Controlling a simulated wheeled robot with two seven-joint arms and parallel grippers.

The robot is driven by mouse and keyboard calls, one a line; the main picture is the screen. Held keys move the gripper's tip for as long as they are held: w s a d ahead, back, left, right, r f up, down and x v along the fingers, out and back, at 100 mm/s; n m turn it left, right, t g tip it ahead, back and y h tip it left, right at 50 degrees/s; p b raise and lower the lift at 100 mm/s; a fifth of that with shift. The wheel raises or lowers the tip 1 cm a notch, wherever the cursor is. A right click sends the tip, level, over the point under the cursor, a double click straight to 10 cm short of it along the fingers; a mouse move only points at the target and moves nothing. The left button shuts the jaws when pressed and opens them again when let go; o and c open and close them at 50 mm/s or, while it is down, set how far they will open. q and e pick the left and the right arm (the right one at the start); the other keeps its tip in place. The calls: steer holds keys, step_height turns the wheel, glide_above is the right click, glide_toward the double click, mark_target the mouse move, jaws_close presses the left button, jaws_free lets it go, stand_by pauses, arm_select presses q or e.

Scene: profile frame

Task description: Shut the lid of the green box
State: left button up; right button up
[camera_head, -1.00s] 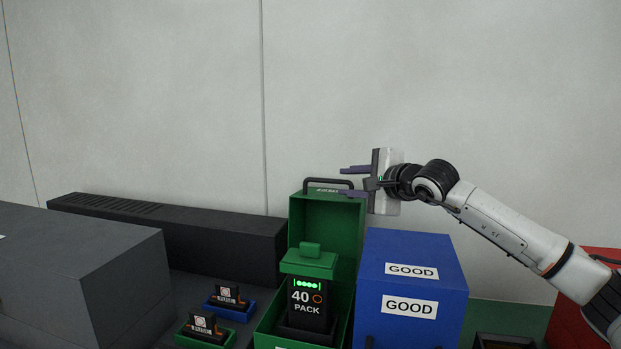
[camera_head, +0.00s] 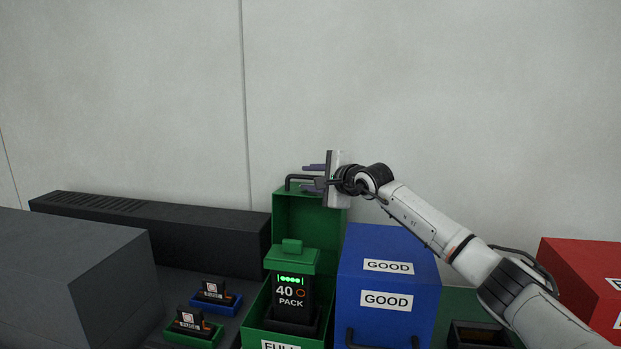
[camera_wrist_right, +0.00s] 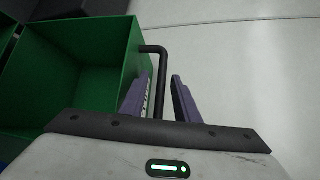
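The green box (camera_head: 258,312) stands open, with its lid (camera_head: 310,222) raised upright at the back. A dark handle (camera_head: 290,180) sticks up from the lid's top edge; it also shows in the right wrist view (camera_wrist_right: 160,62). My right gripper (camera_head: 307,178) is at the lid's top edge, its fingers pointing left. In the right wrist view its two purple fingers (camera_wrist_right: 160,85) are apart, with the handle bar between them and a gap on the right side. A black battery pack (camera_head: 291,291) with a green top stands in the box. My left gripper is not in view.
A blue box (camera_head: 388,275) marked GOOD stands right of the green box. A red box (camera_head: 590,275) is at far right. Grey boxes (camera_head: 70,265) and a long dark box (camera_head: 190,228) are at left. Small blue (camera_head: 216,303) and green (camera_head: 194,333) trays sit on the table.

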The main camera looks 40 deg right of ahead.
steer(key=shift+c, duration=0.4)
jaws_close()
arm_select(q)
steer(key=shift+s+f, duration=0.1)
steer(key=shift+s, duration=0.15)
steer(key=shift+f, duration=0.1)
arm_select(e)
steer(key=shift+s+a, duration=0.1)
